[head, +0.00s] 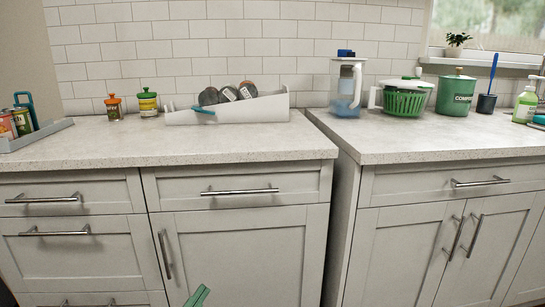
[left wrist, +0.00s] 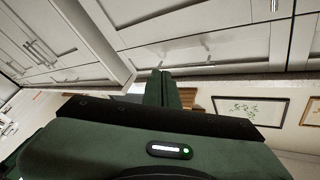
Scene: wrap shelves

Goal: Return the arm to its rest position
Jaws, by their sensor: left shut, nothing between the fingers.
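My left gripper (head: 198,296) shows as a small green tip at the bottom edge of the head view, in front of the lower cabinet door and below the counter. In the left wrist view its green fingers (left wrist: 162,88) are together, with nothing between them. The fingers are apart from the cabinets. My right gripper is in neither view.
The left counter (head: 230,148) holds a white rack (head: 255,110), two spice jars and a grey tray (head: 30,138). The right counter holds a water pitcher (head: 346,88), a green salad spinner (head: 403,102) and a green canister (head: 455,93). Cabinet handles stick out below.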

